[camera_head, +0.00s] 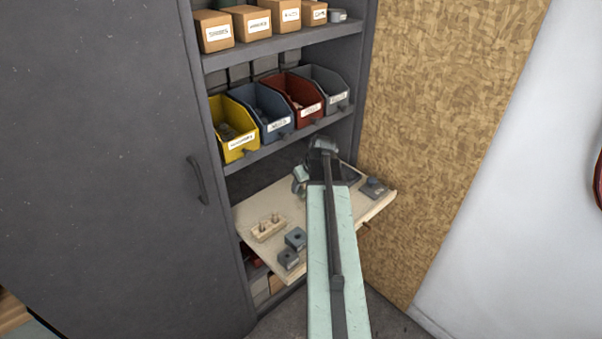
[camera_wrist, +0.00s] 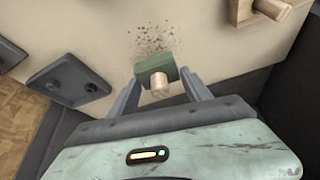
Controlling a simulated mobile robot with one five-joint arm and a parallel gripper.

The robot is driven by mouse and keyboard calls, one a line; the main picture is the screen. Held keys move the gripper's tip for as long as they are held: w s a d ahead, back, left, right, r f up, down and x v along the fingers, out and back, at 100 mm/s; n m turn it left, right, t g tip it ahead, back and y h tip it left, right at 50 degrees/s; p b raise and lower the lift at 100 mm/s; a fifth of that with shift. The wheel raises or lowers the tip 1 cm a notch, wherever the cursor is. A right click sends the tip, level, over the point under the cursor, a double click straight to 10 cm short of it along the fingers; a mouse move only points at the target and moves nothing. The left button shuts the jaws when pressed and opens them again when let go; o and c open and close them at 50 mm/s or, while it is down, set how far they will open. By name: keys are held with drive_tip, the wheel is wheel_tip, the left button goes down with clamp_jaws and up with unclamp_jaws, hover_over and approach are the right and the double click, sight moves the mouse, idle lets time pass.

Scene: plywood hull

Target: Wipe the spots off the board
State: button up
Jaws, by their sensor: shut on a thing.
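The board (camera_head: 285,205) is a pale pull-out shelf in the cabinet; it also fills the upper wrist view (camera_wrist: 105,35). A patch of dark brown spots (camera_wrist: 152,40) shows on it in the wrist view. My gripper (camera_wrist: 160,92) is shut on a small wiper, a green block (camera_wrist: 170,71) with a round wooden handle. The wiper is at the near edge of the spots; I cannot tell whether it touches the board. In the head view my arm hides the spots, the wiper and most of my gripper.
A dark grey plate with a knob (camera_wrist: 68,80) lies left of the wiper. A wooden peg block (camera_head: 268,228) and two grey blocks (camera_head: 295,238) (camera_head: 288,259) stand on the board's left part. Above are colored bins (camera_head: 236,143). A chipboard panel (camera_head: 430,130) borders the right.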

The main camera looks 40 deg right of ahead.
drive_tip(key=shift+r+p, duration=1.6)
drive_tip(key=shift+r, duration=0.4)
drive_tip(key=shift+c, duration=0.2)
